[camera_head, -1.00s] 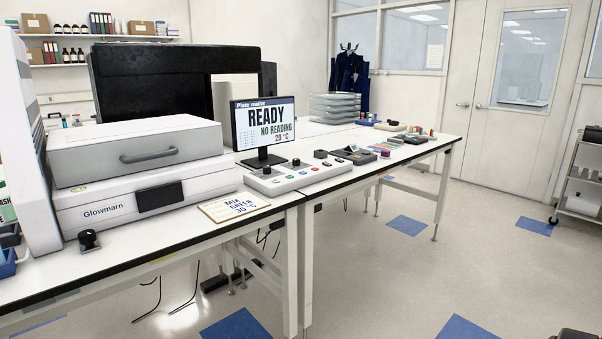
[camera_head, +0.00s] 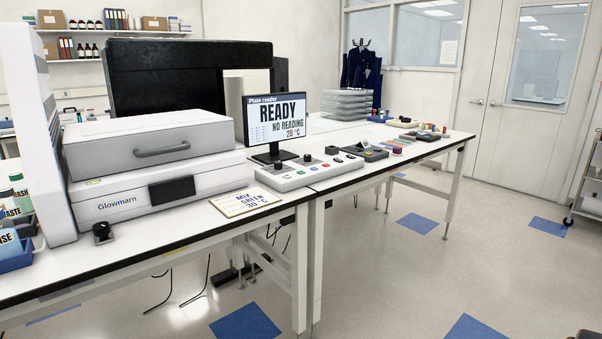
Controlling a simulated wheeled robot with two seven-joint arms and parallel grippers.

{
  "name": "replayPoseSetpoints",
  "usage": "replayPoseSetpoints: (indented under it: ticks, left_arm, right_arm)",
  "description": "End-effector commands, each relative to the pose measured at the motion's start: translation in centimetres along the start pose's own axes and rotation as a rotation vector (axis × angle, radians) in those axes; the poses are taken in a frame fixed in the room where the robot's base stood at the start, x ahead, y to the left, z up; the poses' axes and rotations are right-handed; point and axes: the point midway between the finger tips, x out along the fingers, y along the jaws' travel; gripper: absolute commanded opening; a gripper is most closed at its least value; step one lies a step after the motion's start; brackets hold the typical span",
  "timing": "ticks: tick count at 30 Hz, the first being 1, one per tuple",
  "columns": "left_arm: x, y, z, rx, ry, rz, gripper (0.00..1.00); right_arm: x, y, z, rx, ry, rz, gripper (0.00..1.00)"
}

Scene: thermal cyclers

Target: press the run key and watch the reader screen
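The reader screen (camera_head: 279,120) stands on the bench and reads "Plate reader", "READY", "NO READING", "20 °C". In front of it lies a pale key panel (camera_head: 307,173) with coloured keys and black knobs. The key labels are too small to read, so I cannot tell which is the run key. The white Glowmarn instrument (camera_head: 155,172) sits to the left of the screen, its drawer-like upper part bearing a grey handle. A card (camera_head: 244,202) reading "MIX GREEN 30 °C" lies in front of it. Neither of my grippers is clearly in view.
The white bench (camera_head: 130,253) runs from the left front to the back right. A blue bin with bottles (camera_head: 18,254) is at the left. Grey stacked trays (camera_head: 346,103) and small items stand farther right.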

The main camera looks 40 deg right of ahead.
Motion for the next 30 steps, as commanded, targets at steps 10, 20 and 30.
replayPoseSetpoints:
  ticks: [10, 20, 30]
  left_arm:
    - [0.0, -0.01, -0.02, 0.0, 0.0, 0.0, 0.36]
    - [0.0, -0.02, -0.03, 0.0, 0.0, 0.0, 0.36]
    - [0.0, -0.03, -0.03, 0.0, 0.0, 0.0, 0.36]
  right_arm:
    - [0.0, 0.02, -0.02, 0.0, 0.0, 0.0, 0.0]
    - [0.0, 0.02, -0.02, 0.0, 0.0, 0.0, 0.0]
    - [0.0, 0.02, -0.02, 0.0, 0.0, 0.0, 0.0]
